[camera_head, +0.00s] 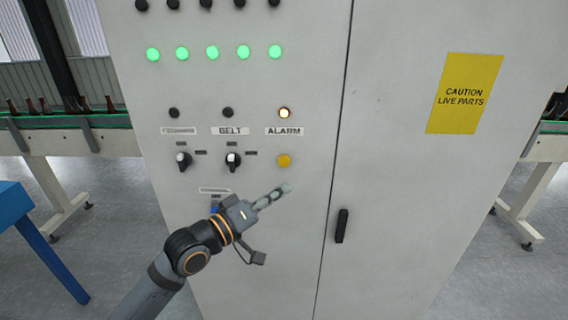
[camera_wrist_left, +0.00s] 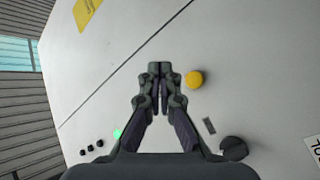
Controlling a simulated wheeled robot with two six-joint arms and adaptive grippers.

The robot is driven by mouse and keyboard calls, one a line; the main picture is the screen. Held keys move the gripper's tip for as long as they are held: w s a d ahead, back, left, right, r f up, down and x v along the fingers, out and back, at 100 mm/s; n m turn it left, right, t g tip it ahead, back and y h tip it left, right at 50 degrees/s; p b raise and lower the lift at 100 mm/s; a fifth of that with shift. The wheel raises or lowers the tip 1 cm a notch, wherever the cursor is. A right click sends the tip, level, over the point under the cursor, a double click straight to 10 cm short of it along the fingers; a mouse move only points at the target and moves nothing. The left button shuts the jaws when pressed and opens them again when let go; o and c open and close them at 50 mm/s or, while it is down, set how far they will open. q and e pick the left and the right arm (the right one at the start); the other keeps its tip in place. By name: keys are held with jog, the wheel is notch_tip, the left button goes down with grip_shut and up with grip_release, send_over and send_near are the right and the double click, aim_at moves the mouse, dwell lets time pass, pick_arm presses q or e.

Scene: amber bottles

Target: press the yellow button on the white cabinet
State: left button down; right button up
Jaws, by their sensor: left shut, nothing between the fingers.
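The white cabinet (camera_head: 390,150) fills the middle of the head view. The yellow button (camera_head: 284,160) sits on its front, below the ALARM label (camera_head: 284,131) and a lit yellowish lamp (camera_head: 284,113). My left gripper (camera_head: 286,187) is shut and empty, in front of the panel a little below the button in the head view. In the left wrist view the button (camera_wrist_left: 195,79) shows just right of the shut fingertips (camera_wrist_left: 158,68), apart from them in the picture. The exact gap to the panel is hard to tell. My right gripper is not in view.
Two rotary switches (camera_head: 183,160) (camera_head: 232,160) are left of the button. A row of green lamps (camera_head: 212,52) is above. A black door handle (camera_head: 341,226) and a yellow caution sign (camera_head: 465,93) are on the right. A blue table (camera_head: 14,203) stands at the left.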

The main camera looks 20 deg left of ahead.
pick_arm(q)
jog(key=b, duration=0.5)
send_near(290, 162)
jog(key=shift+s+d+x, duration=0.1)
jog(key=shift+d+x, duration=0.05)
jog(key=shift+x, duration=0.75)
jog(key=shift+s+d+x, duration=0.1)
jog(key=shift+d+x, duration=0.1)
jog(key=shift+x, duration=0.7)
jog(key=shift+s+d+x, duration=0.1)
jog(key=shift+d+x, duration=0.05)
jog(key=shift+x, duration=0.75)
jog(key=shift+w+a, duration=0.1)
jog(key=shift+w, duration=0.3)
jog(key=shift+w+a, duration=0.15)
jog(key=shift+w, duration=0.25)
jog(key=shift+s, duration=0.1)
jog(key=shift+s+d+p, duration=0.25)
jog(key=shift+s+p, duration=0.25)
jog(key=shift+s, duration=0.3)
